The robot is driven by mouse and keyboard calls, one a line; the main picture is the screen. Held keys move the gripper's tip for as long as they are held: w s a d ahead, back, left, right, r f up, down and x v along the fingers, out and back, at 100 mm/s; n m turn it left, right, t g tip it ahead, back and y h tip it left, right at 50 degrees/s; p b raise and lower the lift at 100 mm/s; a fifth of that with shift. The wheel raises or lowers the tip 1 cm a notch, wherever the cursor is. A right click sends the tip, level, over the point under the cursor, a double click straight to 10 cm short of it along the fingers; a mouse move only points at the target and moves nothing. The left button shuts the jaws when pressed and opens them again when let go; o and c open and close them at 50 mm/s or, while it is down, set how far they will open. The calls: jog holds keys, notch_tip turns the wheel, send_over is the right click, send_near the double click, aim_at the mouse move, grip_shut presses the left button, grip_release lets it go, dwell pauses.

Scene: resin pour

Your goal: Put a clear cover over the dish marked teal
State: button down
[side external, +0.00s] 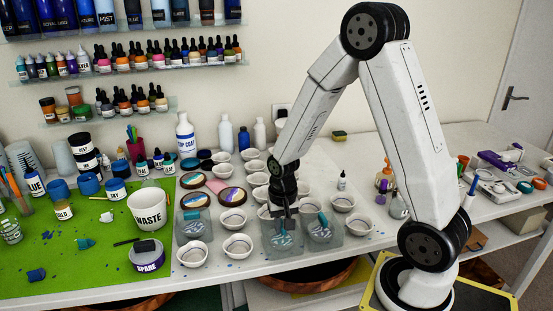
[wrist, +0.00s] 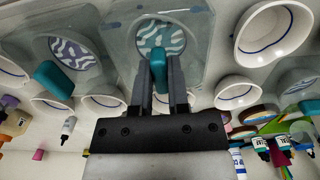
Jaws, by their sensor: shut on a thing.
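My gripper (wrist: 158,82) is shut on a teal handle (wrist: 158,68). The handle seems to belong to a clear square cover (wrist: 190,62), beneath which a round wavy blue-and-white pattern shows. In the side view my gripper (side external: 283,212) points down at this cover (side external: 283,250), low over the table; I cannot tell whether it touches. A second clear cover (side external: 322,241) with a teal handle lies close to the right, over a similar wavy round. A third clear cover (side external: 193,230) is at the left, by the mat. No teal mark on a dish can be read.
White dishes (side external: 238,246) crowd the table around my gripper, some with blue lines inside. Painted rounds (side external: 232,196), a WASTE cup (side external: 147,208) and a SPARE tub (side external: 147,257) stand left. A small dropper bottle (side external: 342,180) stands behind right. The table's front edge is near.

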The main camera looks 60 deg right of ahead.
jog(key=c, duration=0.5)
grip_release()
jog(key=shift+c, duration=0.2)
jog(key=shift+r, duration=0.15)
jog(key=shift+r, duration=3.75)
jog(key=shift+s+a+f+n, duration=0.1)
jog(key=shift+s+a+n, duration=0.05)
jog(key=shift+a+n, duration=0.4)
jog(key=s+a+f+n+t, duration=0.1)
jog(key=s+a+n, duration=0.3)
jog(key=a+n, duration=0.4)
jog(key=shift+a+t, duration=0.15)
jog(key=shift+t, duration=0.65)
jog(key=shift+f, duration=0.1)
